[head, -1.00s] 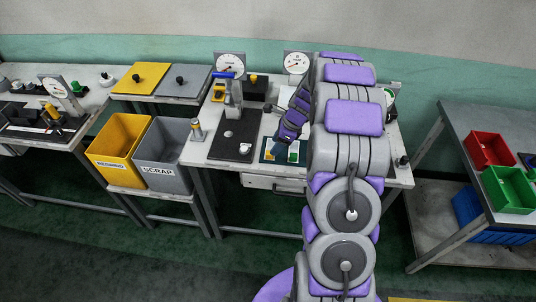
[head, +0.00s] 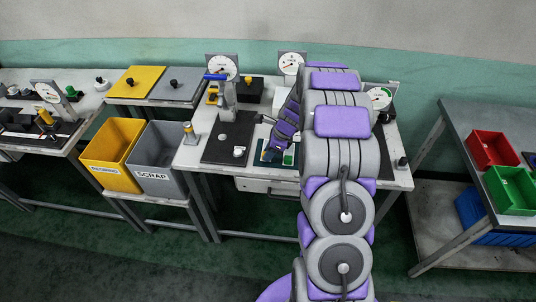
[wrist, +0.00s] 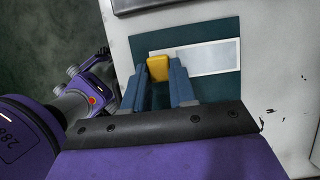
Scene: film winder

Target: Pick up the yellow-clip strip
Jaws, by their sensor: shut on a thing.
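The yellow clip (wrist: 159,66) shows in the wrist view between the two blue fingers of my gripper (wrist: 159,77), which is shut on it. The clip is over a dark teal mat (wrist: 219,88). A pale rectangular strip-like area (wrist: 205,58) extends right from beside the clip; I cannot tell whether it is joined to the clip. In the head view my gripper (head: 270,155) is low over the teal mat (head: 262,160) at the front of the middle bench. The arm hides much of the mat, and the clip cannot be made out there.
A black plate (head: 226,150) with a blue-handled press (head: 226,95) is left of my gripper. Dial gauges (head: 291,63) line the bench back. The yellow bin (head: 112,155) and grey SCRAP bin (head: 157,160) are farther left. Red (head: 491,150) and green (head: 510,190) bins are right.

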